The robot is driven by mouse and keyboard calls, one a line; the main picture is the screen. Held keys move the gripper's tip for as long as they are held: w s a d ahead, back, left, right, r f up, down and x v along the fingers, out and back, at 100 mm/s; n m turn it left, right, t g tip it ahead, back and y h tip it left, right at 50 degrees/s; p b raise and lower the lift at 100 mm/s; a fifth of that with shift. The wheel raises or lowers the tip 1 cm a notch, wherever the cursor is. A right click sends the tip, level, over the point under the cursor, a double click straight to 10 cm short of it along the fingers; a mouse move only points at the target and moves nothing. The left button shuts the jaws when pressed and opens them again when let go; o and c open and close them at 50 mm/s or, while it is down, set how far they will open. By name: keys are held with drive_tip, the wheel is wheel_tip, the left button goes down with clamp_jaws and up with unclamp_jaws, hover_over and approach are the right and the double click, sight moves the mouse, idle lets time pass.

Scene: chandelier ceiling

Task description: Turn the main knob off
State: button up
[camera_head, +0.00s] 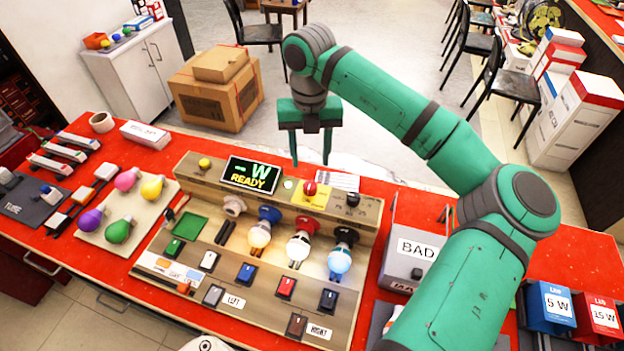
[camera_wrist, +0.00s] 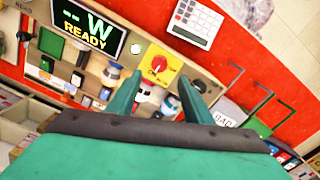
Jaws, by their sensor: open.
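The main knob is a red knob (camera_head: 309,188) on a yellow plate at the back of the test board. It also shows in the wrist view as a red knob (camera_wrist: 158,64) on its yellow plate, just beyond my fingertips. My gripper (camera_head: 311,160) is open and empty, pointing down behind and above the knob in the head view. In the wrist view my gripper (camera_wrist: 165,88) shows two green fingers spread apart, with the knob between and past their tips. It looks apart from the knob. A display (camera_head: 251,175) reads "-W READY", and a green light beside it is lit.
The board (camera_head: 228,270) carries several switches and three glowing bulbs (camera_head: 298,249) in front of the knob. A BAD box (camera_head: 412,248) stands right of it. A white calculator (camera_wrist: 193,20) lies behind the knob. Loose coloured bulbs (camera_head: 119,230) lie on the left.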

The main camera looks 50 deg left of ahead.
sight(310, 184)
wheel_tip(310, 184, down, 10)
drive_tip(key=shift+r, duration=0.1)
idle(0.4)
drive_tip(key=c, duration=1.1)
drive_tip(key=shift+o, duration=0.2)
